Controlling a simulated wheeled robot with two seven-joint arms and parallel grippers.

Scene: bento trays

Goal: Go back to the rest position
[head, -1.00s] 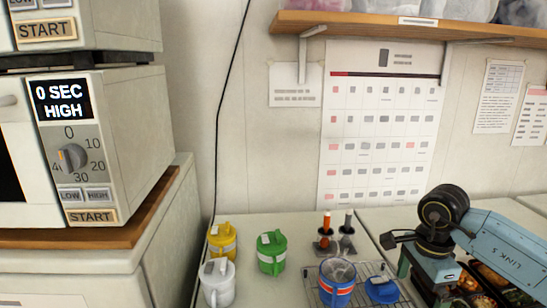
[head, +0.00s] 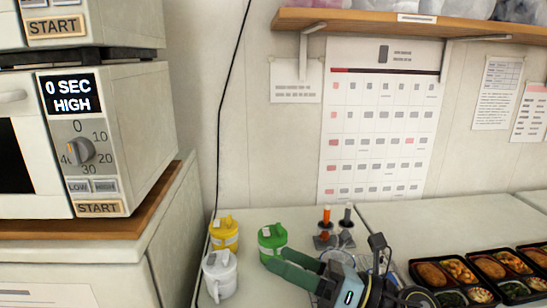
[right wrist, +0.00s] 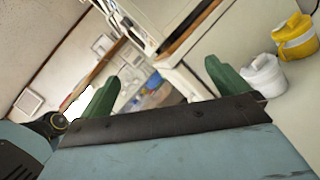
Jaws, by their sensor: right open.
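My right gripper (head: 288,267) is low in the head view, in front of the counter's near middle. Its green fingers point left, towards the green lidded mug (head: 270,241), and overlap its lower edge in the picture; I cannot tell whether they touch. In the right wrist view the two green fingers (right wrist: 165,90) stand wide apart with nothing between them. My right arm hides most of the wire rack area. My left gripper is in neither view.
A yellow mug (head: 224,233) and a white mug (head: 219,275) stand left of the gripper. Two small upright tools (head: 326,238) are behind it. Filled bento trays (head: 488,268) lie to the right. Microwaves (head: 125,140) are stacked at left; a shelf (head: 420,24) hangs above.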

